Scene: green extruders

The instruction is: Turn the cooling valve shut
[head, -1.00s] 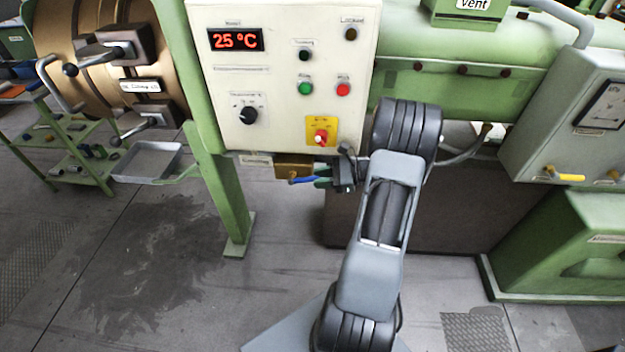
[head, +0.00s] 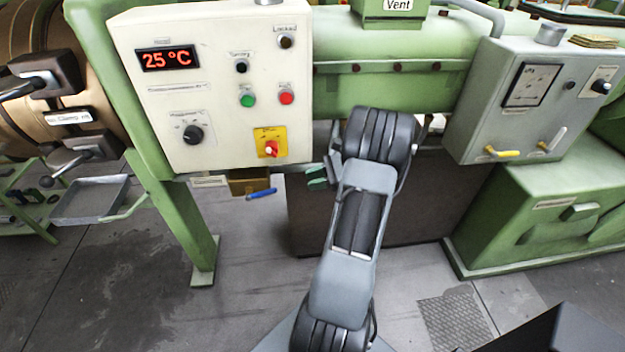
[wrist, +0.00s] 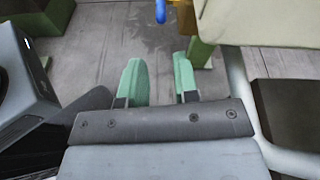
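The cooling valve shows in the head view as a brass block (head: 246,181) under the white control panel, beside a small label. Its blue handle (head: 262,194) lies nearly level, tilted slightly up to the right. In the wrist view the blue handle (wrist: 161,10) shows at the top edge, partly cut off, with the brass block (wrist: 190,18) just right of it. My gripper (head: 318,177) is right of the handle and apart from it. In the wrist view its two green fingers (wrist: 157,75) stand apart with only floor between them.
The white control panel (head: 215,85) reads 25 °C and hangs above the valve. A green leg (head: 185,225) stands to the left, beside a grey tray (head: 90,200). The floor below the valve is clear.

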